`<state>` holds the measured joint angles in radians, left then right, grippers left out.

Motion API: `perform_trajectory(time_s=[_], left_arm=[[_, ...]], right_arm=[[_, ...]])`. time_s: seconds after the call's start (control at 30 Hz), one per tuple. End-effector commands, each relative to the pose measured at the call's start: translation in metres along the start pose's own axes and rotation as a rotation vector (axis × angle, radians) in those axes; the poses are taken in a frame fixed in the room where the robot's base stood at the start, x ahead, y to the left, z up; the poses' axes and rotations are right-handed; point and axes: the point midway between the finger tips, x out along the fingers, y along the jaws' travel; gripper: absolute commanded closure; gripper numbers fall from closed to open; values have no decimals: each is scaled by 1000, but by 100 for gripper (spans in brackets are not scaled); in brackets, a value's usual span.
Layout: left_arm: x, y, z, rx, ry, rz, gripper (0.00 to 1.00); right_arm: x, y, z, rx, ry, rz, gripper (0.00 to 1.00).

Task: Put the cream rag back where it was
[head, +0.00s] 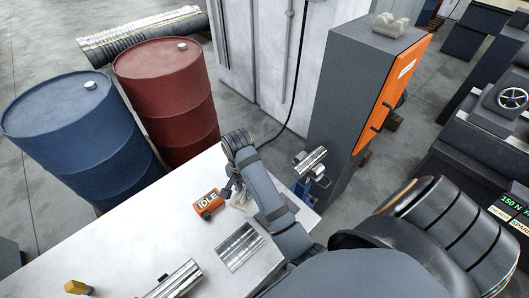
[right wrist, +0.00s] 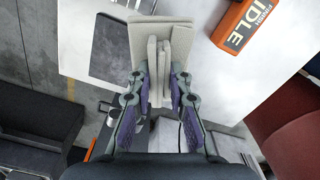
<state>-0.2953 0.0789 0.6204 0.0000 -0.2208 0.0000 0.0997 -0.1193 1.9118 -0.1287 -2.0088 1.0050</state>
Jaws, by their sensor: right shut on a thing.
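The cream rag (right wrist: 160,40) is a folded, pale block between the fingers of my right gripper (right wrist: 160,78) in the right wrist view. The fingers are shut on it from both sides. In the head view the rag (head: 241,201) is a small pale patch, partly hidden by my right gripper (head: 232,188). It is over the white table, beside an orange box. I cannot tell whether the rag touches the table. My left gripper is not in view.
The orange box marked IDLE (head: 208,203) is close left of the rag on the white table (head: 130,225). A shiny plate (head: 240,246) and a metal cylinder (head: 178,281) lie nearer. Blue (head: 75,125) and red (head: 170,100) barrels stand behind the table; a grey cabinet (head: 350,90) stands right.

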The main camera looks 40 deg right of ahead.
Motion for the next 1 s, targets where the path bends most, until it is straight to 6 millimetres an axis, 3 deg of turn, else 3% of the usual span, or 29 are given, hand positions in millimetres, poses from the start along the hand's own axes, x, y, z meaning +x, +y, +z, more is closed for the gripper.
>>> perform_trajectory(time_s=[0.23, 0.4, 0.57, 0.7, 0.83, 1.0], left_arm=[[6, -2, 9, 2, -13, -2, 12], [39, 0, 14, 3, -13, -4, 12], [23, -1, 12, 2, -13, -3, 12], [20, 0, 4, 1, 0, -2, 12], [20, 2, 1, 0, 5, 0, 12], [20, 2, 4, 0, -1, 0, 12]], right_arm=[[5, -2, -4, -12, 2, 0, 100], [31, -20, -42, -9, 6, 1, 100], [36, -40, -82, -6, 1, 5, 100], [70, -52, -103, -8, -1, 3, 100], [88, -59, -115, -8, -2, 1, 100], [95, -62, -120, -9, -1, -1, 100]])
